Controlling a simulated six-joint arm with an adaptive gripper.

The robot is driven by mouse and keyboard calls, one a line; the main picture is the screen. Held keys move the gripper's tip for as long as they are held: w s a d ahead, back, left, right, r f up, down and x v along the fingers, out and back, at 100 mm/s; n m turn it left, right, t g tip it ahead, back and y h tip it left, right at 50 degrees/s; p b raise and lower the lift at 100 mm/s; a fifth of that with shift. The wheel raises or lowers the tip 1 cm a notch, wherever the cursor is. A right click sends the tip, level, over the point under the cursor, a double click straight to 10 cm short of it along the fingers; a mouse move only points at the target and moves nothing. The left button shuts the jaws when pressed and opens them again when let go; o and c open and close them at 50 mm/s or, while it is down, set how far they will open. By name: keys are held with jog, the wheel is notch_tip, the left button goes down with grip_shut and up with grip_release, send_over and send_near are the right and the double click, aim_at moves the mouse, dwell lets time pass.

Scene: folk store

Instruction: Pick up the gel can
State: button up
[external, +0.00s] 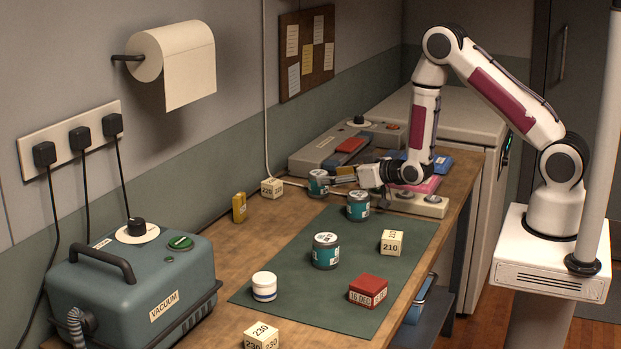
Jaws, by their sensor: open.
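Three similar teal cans with grey lids show in the external view; their labels are too small to read, so I cannot tell which is the gel can. A second teal can (357,208) and a third teal can (326,253) stand upright on the mat. My gripper (334,175) is open, low and pointing left, its fingertips right beside the first can. I cannot tell whether they touch it or reach around it.
On the green mat (290,270) are a white jar (264,287), a red box (368,291) and a 210 cube (391,243). A cube (271,187) and a yellow block (239,207) stand left of my gripper. A white switch strip (420,204) lies beneath my wrist.

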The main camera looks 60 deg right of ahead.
aim_at(326, 175)
jog(key=shift+w, duration=0.3)
jog(key=shift+x, duration=2.55)
jog(key=shift+r, duration=0.2)
jog(key=c, duration=1.3)
